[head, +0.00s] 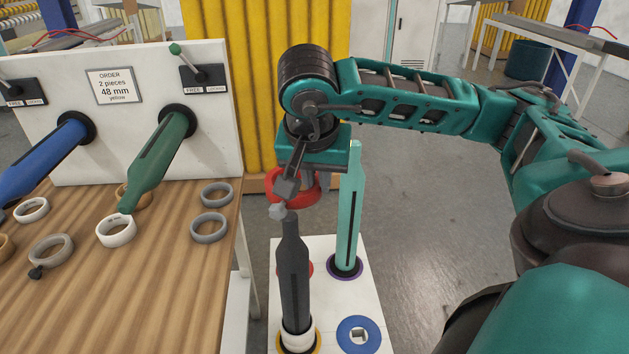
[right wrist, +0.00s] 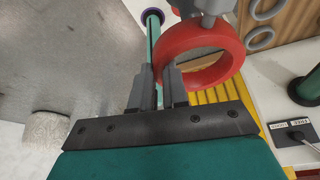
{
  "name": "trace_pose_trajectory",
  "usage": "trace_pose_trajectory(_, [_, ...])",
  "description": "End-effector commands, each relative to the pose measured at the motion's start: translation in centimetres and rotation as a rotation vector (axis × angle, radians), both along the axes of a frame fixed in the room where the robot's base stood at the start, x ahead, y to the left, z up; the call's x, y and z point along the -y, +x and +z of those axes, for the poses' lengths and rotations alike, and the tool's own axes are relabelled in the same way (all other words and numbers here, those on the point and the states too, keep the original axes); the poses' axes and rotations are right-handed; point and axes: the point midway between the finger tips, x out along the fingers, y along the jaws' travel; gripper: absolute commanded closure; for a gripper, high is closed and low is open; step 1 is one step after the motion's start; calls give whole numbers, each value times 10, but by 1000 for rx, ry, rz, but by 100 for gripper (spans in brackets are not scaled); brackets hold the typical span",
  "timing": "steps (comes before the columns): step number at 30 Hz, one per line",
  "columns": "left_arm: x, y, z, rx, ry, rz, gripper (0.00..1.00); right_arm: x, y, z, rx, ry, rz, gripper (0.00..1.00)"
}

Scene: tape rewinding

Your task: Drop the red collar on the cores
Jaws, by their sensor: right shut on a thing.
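My right gripper (head: 288,193) is shut on the red collar (head: 307,188), a thick ring held near the top of the dark grey post (head: 294,275). In the right wrist view the fingers (right wrist: 160,88) pinch the left side of the red collar (right wrist: 222,72). I cannot tell whether the collar lines up with the post's tip. White cores (head: 297,340) sit around the bottom of the dark post, above a yellow base ring. My left gripper is not in view.
A teal post (head: 350,210) with a purple base ring stands close behind on the white stand (head: 377,297). A blue ring (head: 359,335) lies at the stand's front right. The wooden table (head: 165,300) at left carries several loose rings below blue and green spindles.

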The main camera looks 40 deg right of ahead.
Motion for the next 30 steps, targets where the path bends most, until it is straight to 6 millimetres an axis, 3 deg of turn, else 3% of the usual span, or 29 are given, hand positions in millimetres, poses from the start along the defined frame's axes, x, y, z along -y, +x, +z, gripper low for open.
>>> trace_pose_trajectory(14, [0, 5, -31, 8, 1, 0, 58, 0, 0, -47, 0, -1, 0, 100])
trace_pose_trajectory(22, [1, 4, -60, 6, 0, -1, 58, 0, 0, -75, 1, 0, 0, 100])
trace_pose_trajectory(30, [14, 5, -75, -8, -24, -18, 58, 0, 0, -102, 2, -1, 0, 100])
